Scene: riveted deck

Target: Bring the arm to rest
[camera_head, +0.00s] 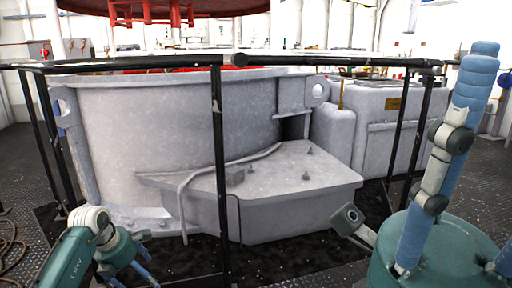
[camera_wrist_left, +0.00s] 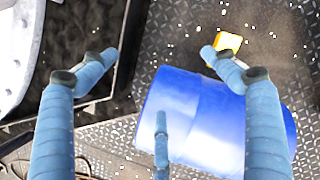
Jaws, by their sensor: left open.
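My left gripper (camera_head: 130,265) is low at the left in the head view, in front of the black railing, pointing down. In the left wrist view its blue-wrapped fingers (camera_wrist_left: 160,52) are spread wide, a third finger shows between them, and nothing is held. My right gripper (camera_head: 430,190) is large and close at the right of the head view. One blue finger stands straight up from its green palm; the other fingers are partly cut off or hidden, so its opening is unclear. I see nothing in it.
A black railing (camera_head: 219,170) stands before a big grey metal housing (camera_head: 150,120). A blue drum (camera_wrist_left: 200,115) is on the patterned deck below the left gripper, partly behind its fingers. A small yellow object (camera_wrist_left: 230,41) is beyond it. Cables (camera_head: 10,240) lie at far left.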

